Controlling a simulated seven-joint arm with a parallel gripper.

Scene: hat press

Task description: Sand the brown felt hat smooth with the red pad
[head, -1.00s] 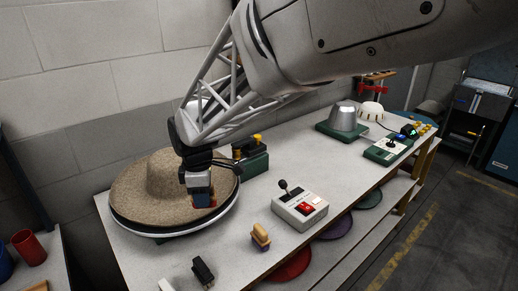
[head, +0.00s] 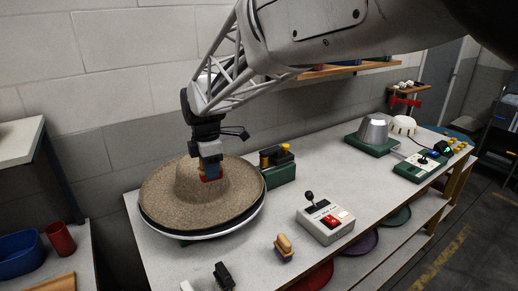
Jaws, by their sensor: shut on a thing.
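The brown felt hat (head: 163,201) lies on a round turntable with a white rim (head: 200,236) at the left of the bench. Its surface looks speckled and rough. My gripper (head: 209,168) points down and is shut on the red pad (head: 211,178), whose lower edge shows beneath the fingers. The pad is at the front right side of the hat's crown. It appears to touch the crown, but I cannot tell for sure. The gripper hides part of the crown.
A control box (head: 326,222) with a lever and red switch stands right of the turntable. A wooden-handled brush (head: 284,246) and a black item (head: 224,275) lie in front. A green machine (head: 279,168) stands close behind. A metal dome (head: 374,129) sits farther back. Bench space between is clear.

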